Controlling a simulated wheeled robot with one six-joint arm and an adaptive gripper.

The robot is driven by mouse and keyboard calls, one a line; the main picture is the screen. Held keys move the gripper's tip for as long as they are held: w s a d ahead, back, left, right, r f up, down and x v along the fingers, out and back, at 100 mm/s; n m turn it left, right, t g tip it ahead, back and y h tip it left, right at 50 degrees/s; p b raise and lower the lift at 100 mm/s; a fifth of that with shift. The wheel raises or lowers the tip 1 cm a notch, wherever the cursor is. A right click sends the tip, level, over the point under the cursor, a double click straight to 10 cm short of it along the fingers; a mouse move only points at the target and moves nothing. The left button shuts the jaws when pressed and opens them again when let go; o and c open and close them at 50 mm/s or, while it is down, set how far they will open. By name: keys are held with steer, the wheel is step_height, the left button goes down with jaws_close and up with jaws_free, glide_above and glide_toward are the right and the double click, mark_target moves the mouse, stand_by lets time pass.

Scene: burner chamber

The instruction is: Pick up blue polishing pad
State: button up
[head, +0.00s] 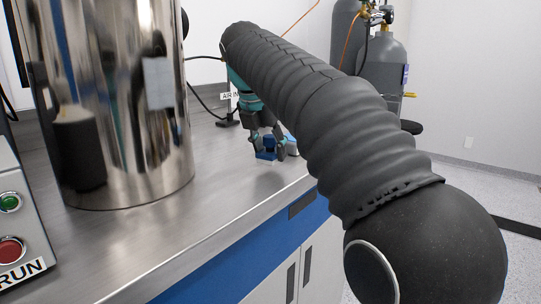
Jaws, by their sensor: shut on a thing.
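The blue polishing pad (266,154) is a small blue block on the steel countertop, near its right edge in the head view. My gripper (267,149) is at the pad with its fingers pointing down, and it is shut on the pad. The pad is close to the counter surface. I cannot tell whether it touches the counter. A pale blue and white thing (291,145) shows just right of the fingers, partly hidden by them.
A large shiny metal cylinder (130,130) stands on the counter (215,205) at left. A control box with green and red buttons (12,225) is at the left edge. Gas cylinders (385,70) stand behind. The front of the counter is clear.

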steer(key=shift+r, duration=0.95)
steer(key=s+d+r, duration=0.7)
steer(key=d, duration=0.2)
steer(key=shift+s, duration=0.3)
